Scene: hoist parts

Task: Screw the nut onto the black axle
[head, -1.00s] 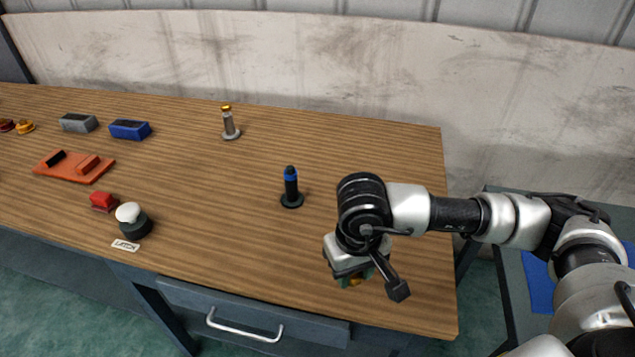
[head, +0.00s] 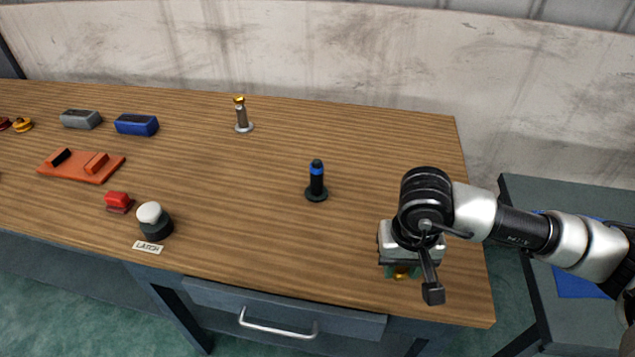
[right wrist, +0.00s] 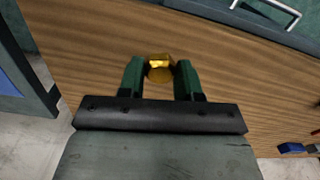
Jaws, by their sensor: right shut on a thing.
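The black axle (head: 317,184) stands upright on a round base on the wooden table, with a blue band near its top. My right gripper (head: 402,272) is to the right of the axle and nearer the table's front edge, apart from it. In the right wrist view its two green fingers (right wrist: 160,72) are shut on a gold nut (right wrist: 159,66). In the head view only a bit of gold shows under the gripper. The axle does not show in the right wrist view. My left gripper is out of view.
A silver post (head: 242,118) with a gold top stands behind the axle. At left are a grey block (head: 80,119), a blue block (head: 136,125), an orange plate (head: 80,168), a red block (head: 118,201) and a white-topped button (head: 152,220). Table around the axle is clear.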

